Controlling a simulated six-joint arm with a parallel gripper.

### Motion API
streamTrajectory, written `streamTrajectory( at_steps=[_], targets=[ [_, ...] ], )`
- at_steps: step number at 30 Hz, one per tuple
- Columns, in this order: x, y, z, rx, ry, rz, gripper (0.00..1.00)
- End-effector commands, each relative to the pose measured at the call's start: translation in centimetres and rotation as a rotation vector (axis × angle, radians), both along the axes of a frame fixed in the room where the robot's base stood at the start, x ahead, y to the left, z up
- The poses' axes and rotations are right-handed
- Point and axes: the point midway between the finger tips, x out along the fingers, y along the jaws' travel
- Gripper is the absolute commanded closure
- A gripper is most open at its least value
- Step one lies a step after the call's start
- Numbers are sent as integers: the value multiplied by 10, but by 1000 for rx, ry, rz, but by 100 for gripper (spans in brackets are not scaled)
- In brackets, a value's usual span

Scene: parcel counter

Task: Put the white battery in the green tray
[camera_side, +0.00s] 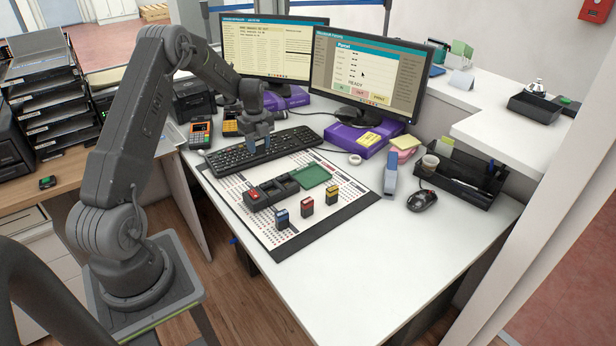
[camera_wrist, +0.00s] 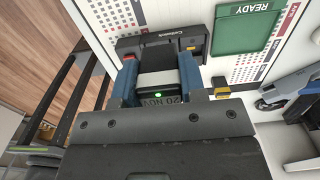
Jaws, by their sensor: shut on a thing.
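My gripper (camera_side: 259,147) is above the counter near the keyboard, behind the black charger. In the wrist view my gripper (camera_wrist: 158,70) has its two blue fingers shut on a block, the white battery (camera_wrist: 157,80), with a pale end and a dark face with a small green light. In the side view the fingers mostly hide it. The green tray (camera_side: 314,176) lies flat on the printed mat, right of the gripper; it also shows in the wrist view (camera_wrist: 245,32), marked READY, at the upper right and apart from the gripper.
Blue (camera_side: 281,220), red (camera_side: 307,207) and yellow (camera_side: 332,195) batteries stand on the mat in front. The keyboard (camera_side: 235,158) lies behind. The counter's front right is clear.

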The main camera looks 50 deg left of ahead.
Motion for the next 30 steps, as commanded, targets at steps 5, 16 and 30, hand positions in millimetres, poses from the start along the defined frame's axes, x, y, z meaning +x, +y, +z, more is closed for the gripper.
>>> streamTrajectory(
  at_steps=[5,16,30],
  targets=[
    [25,-3,-5,-1,1,0,88],
    [82,-43,-46,-1,1,-3,88],
    [122,-70,-80,-1,2,2,88]
  ],
)
